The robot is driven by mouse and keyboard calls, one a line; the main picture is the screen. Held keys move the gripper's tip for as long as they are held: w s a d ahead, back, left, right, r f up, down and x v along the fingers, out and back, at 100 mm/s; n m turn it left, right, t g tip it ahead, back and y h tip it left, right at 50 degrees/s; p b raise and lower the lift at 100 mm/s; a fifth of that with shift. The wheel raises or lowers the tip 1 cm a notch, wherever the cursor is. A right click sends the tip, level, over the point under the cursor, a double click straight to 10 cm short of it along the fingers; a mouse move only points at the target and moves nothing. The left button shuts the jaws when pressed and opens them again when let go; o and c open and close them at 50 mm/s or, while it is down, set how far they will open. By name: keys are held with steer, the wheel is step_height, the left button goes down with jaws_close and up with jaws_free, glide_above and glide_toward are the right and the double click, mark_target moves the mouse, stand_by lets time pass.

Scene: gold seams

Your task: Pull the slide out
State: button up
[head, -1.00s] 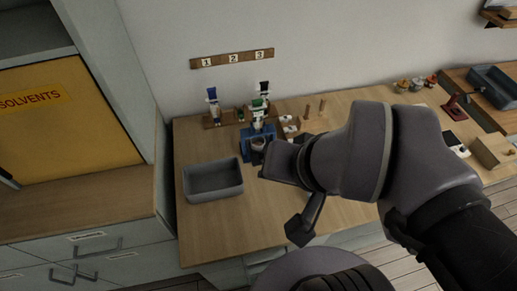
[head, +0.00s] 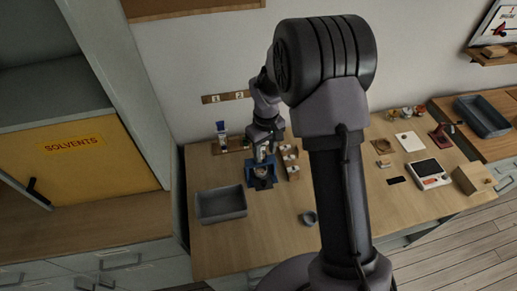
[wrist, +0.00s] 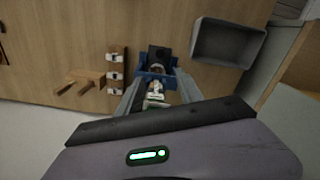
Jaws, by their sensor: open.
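A small blue stand (head: 250,176) is on the wooden bench, right of the grey bin. A dark slab with a round mark (head: 262,184) projects from its front; it also shows in the wrist view (wrist: 158,53). I cannot tell whether this slab is the slide. My gripper (head: 263,152) hangs over the stand from behind, pointing down. In the wrist view my gripper (wrist: 160,95) has its fingers apart, with a white and green piece (wrist: 155,98) of the stand showing between them. Contact is not clear. My arm hides part of the stand's back.
A grey bin (head: 221,204) stands left of the blue stand. A wooden rack with white labels (head: 291,163) is close on its right. A small grey cup (head: 309,218) sits to the front right. A blue-topped bottle (head: 221,133) stands behind. The bench in front is clear.

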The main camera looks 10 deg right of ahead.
mark_target(264, 182)
step_height(264, 182, down, 18)
steer(key=b, duration=0.3)
steer(key=shift+r, duration=0.1)
jaws_close()
stand_by(1.3)
